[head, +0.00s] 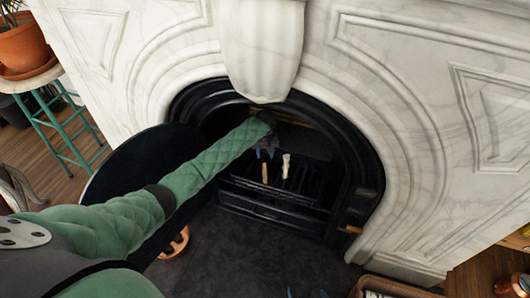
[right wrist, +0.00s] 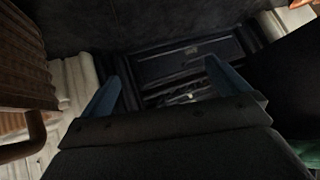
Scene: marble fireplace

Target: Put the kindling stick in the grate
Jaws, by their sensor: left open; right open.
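The black grate (head: 272,205) sits inside the arched fireplace. A thin brown stick (head: 265,172), which looks like the kindling stick, stands nearly upright at the grate, just below my left gripper (head: 268,152). A paler, thicker piece (head: 285,166) stands just right of it. My left gripper is open; its blue fingers are small and partly hidden, and I cannot tell whether they touch the brown stick. My right gripper (head: 306,293) barely shows at the bottom edge. In the right wrist view my right gripper (right wrist: 165,88) is open and empty, with dark grate bars (right wrist: 185,88) beyond.
The marble surround (head: 400,120) frames the opening closely around my left arm. A round dark panel (head: 125,170) lies behind that arm. A copper object (head: 173,243) is on the dark hearth (head: 245,265). A wicker basket (head: 385,286) is at lower right; a plant stool (head: 55,125) is at left.

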